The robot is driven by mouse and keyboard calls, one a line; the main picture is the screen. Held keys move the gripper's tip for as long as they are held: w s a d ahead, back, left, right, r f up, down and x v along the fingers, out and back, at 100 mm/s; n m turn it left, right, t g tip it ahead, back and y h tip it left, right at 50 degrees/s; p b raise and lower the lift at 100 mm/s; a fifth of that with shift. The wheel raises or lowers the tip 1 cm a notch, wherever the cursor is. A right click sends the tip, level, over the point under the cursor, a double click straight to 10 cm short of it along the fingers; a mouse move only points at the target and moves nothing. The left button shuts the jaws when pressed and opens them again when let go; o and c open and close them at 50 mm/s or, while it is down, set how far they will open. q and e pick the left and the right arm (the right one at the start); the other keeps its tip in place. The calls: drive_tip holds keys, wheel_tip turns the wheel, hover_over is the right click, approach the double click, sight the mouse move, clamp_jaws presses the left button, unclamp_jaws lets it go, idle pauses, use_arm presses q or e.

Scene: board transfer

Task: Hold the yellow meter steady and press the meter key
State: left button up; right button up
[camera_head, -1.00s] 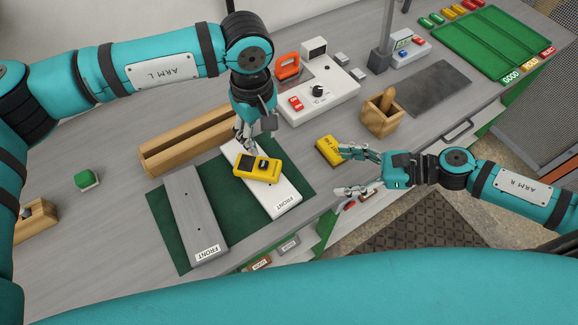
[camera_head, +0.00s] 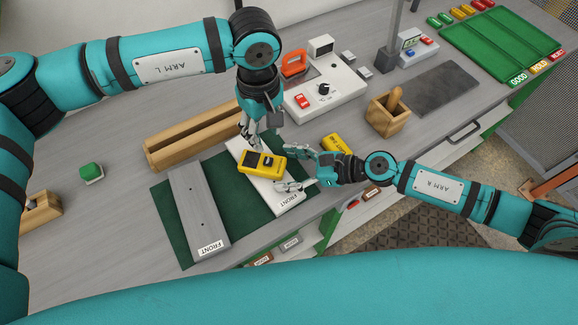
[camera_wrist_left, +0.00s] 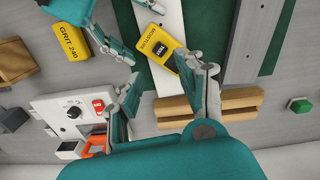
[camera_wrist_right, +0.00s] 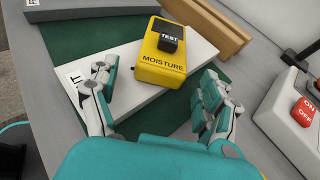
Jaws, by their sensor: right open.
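The yellow meter (camera_head: 262,163), marked MOISTURE, lies on the white board (camera_head: 291,191). Its dark TEST key (camera_wrist_right: 170,35) is on the upper face, also visible in the left wrist view (camera_wrist_left: 163,49). My left gripper (camera_head: 251,131) is above the meter's far edge; in the left wrist view its fingers (camera_wrist_left: 162,78) are spread apart, one close to the meter's side. I cannot tell whether it touches. My right gripper (camera_head: 287,168) is open at the meter's right end; in its wrist view the meter (camera_wrist_right: 160,66) lies ahead between the spread fingers, with nothing held.
A grey board (camera_head: 197,212) lies beside the white one on the green mat (camera_head: 236,202). A yellow GRIT 240 block (camera_head: 338,145) sits close behind my right gripper. A wooden rack (camera_head: 190,135), a control box (camera_head: 325,95) and a wooden holder (camera_head: 388,120) stand farther back.

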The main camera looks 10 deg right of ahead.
drive_tip(key=shift+c, duration=0.3)
drive_tip(key=c, duration=1.3)
use_arm(q)
clamp_jaws()
idle(0.4)
